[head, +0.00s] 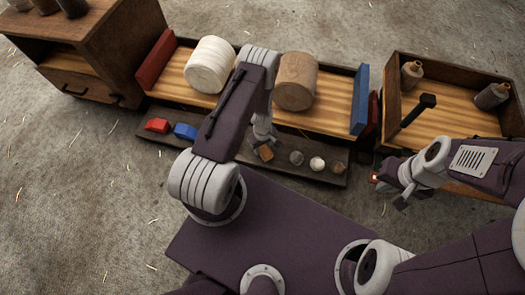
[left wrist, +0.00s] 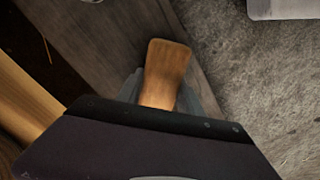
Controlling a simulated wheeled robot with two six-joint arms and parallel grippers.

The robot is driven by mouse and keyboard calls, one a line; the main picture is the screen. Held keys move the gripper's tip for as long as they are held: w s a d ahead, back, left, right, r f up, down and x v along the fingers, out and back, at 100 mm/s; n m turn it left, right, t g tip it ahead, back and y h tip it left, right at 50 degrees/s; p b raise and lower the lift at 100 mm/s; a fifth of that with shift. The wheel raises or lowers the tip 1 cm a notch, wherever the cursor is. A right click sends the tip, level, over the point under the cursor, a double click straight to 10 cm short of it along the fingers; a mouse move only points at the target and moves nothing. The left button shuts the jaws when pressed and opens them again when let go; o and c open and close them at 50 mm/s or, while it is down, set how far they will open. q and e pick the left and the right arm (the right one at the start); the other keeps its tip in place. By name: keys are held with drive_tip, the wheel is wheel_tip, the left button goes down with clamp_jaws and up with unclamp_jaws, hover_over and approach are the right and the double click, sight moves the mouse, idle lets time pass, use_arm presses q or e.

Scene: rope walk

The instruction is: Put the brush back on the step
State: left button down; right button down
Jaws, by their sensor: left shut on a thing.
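My left gripper (head: 263,142) is over the dark step (head: 220,150) and is shut on a wooden piece, which I take to be the brush (head: 266,153). In the left wrist view the brush (left wrist: 166,68) shows as a light brown, flared wooden end sticking out from between the grey fingers. The rest of it is hidden by the gripper, and no bristles show. The step (left wrist: 185,45) runs behind it. I cannot tell whether the brush touches the step. My right gripper (head: 390,193) appears open and empty, right of the step's end.
On the step are a red block (head: 157,125), a blue block (head: 185,131) and several small balls right of the brush. Behind is a bench with a white spool (head: 209,65) and a brown spool (head: 296,81). A tray (head: 450,65) with bottles stands right.

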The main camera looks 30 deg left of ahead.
use_arm(q)
drive_tip(key=shift+f, duration=0.65)
drive_tip(key=c, duration=0.8)
unclamp_jaws()
drive_tip(key=shift+o, duration=0.2)
use_arm(e)
drive_tip(key=shift+f, duration=0.55)
use_arm(q)
wheel_tip(320, 180, up, 12)
drive_tip(key=p, duration=0.9)
drive_tip(key=s+d+r+m, duration=0.15)
drive_tip(key=r+m, duration=0.25)
drive_tip(key=r, duration=0.7)
drive_tip(key=d+r+m, duration=0.2)
drive_tip(key=r+m, duration=0.1)
drive_tip(key=r, duration=0.9)
drive_tip(key=s+d+r+m+t, duration=0.1)
drive_tip(key=s+r+m, duration=0.3)
drive_tip(key=s+r, duration=0.2)
drive_tip(key=shift+s+d+r, duration=0.2)
drive_tip(key=shift+s+d, duration=0.15)
drive_tip(key=shift+s, duration=0.25)
use_arm(e)
wheel_tip(320, 180, up, 9)
drive_tip(key=shift+f, duration=0.15)
